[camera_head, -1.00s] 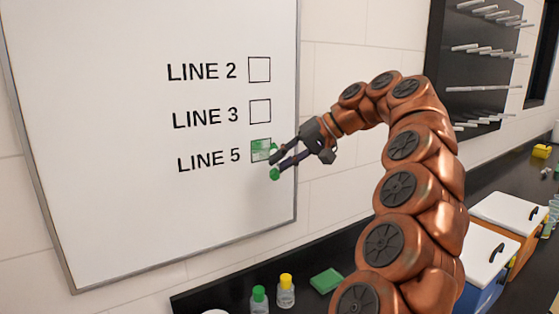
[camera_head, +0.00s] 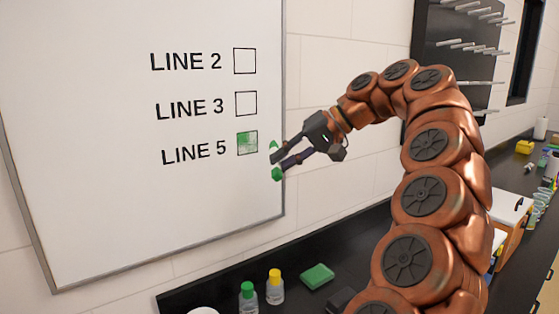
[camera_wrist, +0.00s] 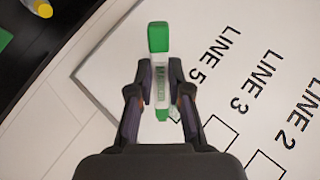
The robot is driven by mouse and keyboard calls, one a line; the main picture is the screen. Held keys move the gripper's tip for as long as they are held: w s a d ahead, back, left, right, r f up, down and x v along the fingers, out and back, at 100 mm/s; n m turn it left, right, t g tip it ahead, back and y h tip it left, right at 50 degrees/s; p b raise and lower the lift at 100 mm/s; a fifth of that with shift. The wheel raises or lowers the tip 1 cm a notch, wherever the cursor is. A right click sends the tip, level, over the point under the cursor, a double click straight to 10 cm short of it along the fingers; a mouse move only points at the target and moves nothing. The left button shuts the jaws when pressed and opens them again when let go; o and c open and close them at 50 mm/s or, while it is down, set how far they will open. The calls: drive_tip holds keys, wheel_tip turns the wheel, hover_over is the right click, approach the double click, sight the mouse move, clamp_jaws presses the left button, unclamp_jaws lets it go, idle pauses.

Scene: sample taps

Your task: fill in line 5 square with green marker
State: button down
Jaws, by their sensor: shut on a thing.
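The whiteboard (camera_head: 110,200) carries the printed words LINE 2, LINE 3 and LINE 5, each with a square to its right. The LINE 5 square (camera_head: 247,143) is covered with uneven green, paler in places. The LINE 2 square (camera_head: 245,61) and LINE 3 square (camera_head: 246,103) are blank. My gripper (camera_head: 281,163) is shut on the green marker (camera_wrist: 160,85), white with green ends. In the head view the marker's green ends show at the fingertips, right of the LINE 5 square near the board's right edge. In the wrist view the marker lies between both fingers.
A black counter (camera_head: 370,250) runs below the board. On it stand a green-capped bottle (camera_head: 248,298), a yellow-capped bottle (camera_head: 274,287) and a green sponge-like block (camera_head: 317,276). A dark peg rack (camera_head: 455,60) hangs on the wall at right.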

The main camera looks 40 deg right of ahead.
idle(0.3)
drive_tip(key=shift+s+a+b, duration=0.1)
drive_tip(key=shift+s+b, duration=0.45)
drive_tip(key=shift+s, duration=0.95)
drive_tip(key=w+a+f+b, duration=0.2)
drive_tip(key=a+b, duration=0.1)
drive_tip(key=a, duration=0.4)
drive_tip(key=w+p, duration=0.2)
drive_tip(key=w, duration=0.4)
drive_tip(key=shift+d, duration=0.35)
drive_tip(key=shift+w+p, duration=0.5)
drive_tip(key=shift+w, duration=0.35)
idle(0.5)
drive_tip(key=shift+d, duration=0.1)
